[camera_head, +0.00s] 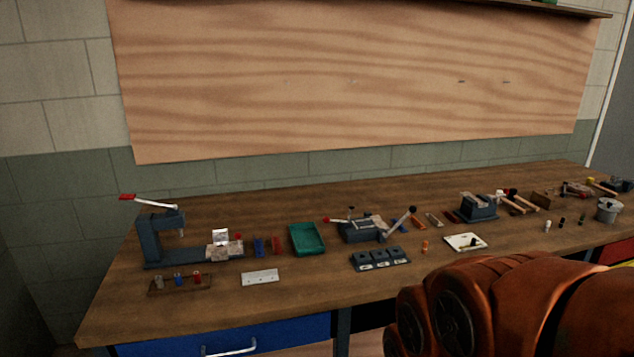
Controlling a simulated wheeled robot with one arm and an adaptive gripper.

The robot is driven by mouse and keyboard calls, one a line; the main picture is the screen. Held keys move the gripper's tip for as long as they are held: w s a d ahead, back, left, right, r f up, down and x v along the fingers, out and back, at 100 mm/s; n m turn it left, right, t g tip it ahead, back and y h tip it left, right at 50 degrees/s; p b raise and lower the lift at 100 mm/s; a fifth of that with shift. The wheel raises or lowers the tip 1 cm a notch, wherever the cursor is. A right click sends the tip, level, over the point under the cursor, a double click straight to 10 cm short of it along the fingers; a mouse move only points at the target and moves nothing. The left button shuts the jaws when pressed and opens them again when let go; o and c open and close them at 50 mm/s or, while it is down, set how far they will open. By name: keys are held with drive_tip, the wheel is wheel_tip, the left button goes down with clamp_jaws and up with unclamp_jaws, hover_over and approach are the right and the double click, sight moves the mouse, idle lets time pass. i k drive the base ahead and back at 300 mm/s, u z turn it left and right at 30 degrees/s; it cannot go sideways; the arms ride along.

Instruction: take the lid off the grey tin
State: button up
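A grey tin (607,212) stands upright at the far right of the workbench. A lid (608,202) appears to sit on its top, though it is too small to make out clearly. Orange links of my arm fill the lower right of the view, in front of the bench and nearer than the tin. My gripper is not in view, so its distance from the tin cannot be told.
The wooden bench (215,318) holds a lever press (150,240), a green tray (307,239), a dark block with several compartments (380,259), a white plate (261,277) and a grey-blue block (478,207). The front left is mostly clear.

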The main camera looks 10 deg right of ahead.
sight(608, 207)
drive_tip(key=i, duration=0.25)
drive_tip(key=z, duration=2.2)
drive_tip(key=i, duration=2.4)
drive_tip(key=u, duration=0.75)
